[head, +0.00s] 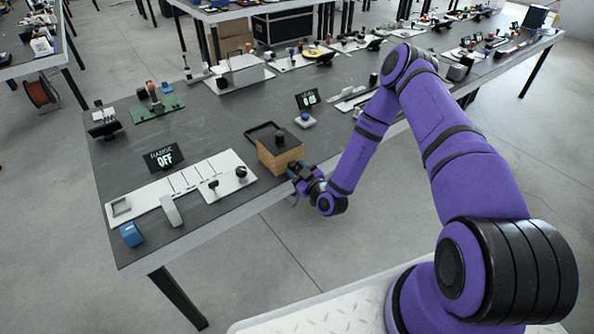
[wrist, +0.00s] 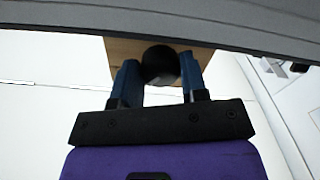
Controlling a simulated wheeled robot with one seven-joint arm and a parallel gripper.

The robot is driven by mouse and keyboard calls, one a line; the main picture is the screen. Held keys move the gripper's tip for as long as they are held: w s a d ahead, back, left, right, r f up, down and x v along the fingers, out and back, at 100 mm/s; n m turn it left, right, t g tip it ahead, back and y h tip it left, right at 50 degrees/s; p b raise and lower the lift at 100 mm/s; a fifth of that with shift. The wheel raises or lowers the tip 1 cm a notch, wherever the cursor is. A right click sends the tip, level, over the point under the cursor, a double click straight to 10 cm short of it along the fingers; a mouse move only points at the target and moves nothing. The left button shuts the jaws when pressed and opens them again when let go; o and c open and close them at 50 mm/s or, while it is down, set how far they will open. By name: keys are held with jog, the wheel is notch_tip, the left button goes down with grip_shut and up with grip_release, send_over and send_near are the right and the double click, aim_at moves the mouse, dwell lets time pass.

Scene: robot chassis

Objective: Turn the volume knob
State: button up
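A wooden box (head: 278,156) stands near the front edge of the table, with a black knob (head: 279,136) on top. In the wrist view a round black knob (wrist: 160,64) sits in front of the box's pale wood (wrist: 120,50). I cannot tell whether this is the knob on top or another on the side. My gripper (head: 297,172) is at the box's right side, by the table edge. In the wrist view my gripper's blue fingers (wrist: 159,78) stand on both sides of the round knob, which fills the gap. Firm contact is not clear.
A white board (head: 185,182) with slots and small black knobs lies left of the box, beside a display (head: 164,157) reading OFF. A blue cube (head: 131,234) sits near the front left. A small display (head: 307,98) stands behind the box. The floor in front is clear.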

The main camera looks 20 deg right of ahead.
dwell(0.3)
jog(key=m, duration=0.4)
jog(key=shift+m, duration=1.6)
jog(key=o, duration=0.9)
jog(key=shift+s, duration=0.1)
jog(key=v, duration=1)
jog(key=shift+s+d, duration=0.1)
jog(key=shift+s, duration=0.25)
